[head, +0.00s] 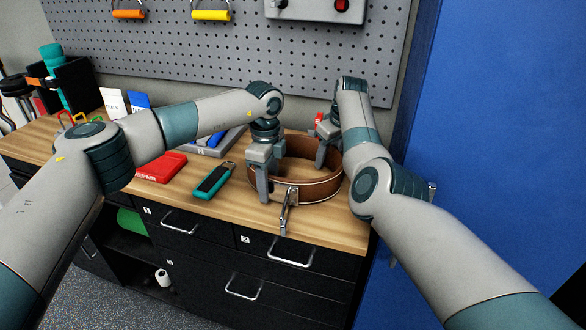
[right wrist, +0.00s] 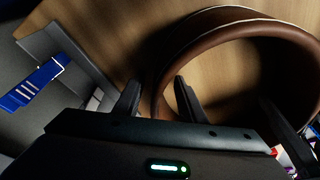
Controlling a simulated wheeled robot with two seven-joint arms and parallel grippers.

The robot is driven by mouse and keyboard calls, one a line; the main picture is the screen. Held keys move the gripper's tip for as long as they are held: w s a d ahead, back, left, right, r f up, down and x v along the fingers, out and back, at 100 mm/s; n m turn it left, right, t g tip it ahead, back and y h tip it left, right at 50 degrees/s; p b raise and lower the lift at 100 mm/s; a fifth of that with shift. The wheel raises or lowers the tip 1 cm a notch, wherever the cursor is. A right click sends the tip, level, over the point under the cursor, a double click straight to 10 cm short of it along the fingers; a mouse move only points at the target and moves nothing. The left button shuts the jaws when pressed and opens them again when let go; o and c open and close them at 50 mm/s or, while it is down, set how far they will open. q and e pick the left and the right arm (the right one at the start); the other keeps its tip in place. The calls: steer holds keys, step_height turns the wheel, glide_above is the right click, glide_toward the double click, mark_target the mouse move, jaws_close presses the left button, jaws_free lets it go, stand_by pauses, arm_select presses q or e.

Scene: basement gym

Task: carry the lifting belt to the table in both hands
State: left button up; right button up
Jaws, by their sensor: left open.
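The lifting belt (head: 322,188), a brown leather loop with a metal buckle and lever at its front, stands on the wooden top of the workbench (head: 228,208). My left gripper (head: 268,188) is open at the belt's left side, one finger in front of the belt's wall; whether it touches is unclear. My right gripper (head: 325,150) is at the belt's far right rim, partly hidden by my right arm. In the right wrist view its fingers (right wrist: 159,98) are apart, one inside the loop and one outside, with the belt's wall between them.
A teal-and-black tool (head: 214,180) and a red case (head: 161,167) lie left of the belt. A grey box (head: 215,145) sits behind them. A pegboard (head: 200,60) stands behind; a blue surface (head: 490,110) rises to the right. The bench's front edge is close to the belt.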

arm_select(q)
steer(key=shift+c, duration=0.6)
arm_select(e)
steer(key=shift+c, duration=0.6)
arm_select(q)
jaws_close()
arm_select(e)
jaws_close()
arm_select(q)
steer(key=shift+r, duration=0.15)
arm_select(e)
steer(key=shift+r, duration=0.15)
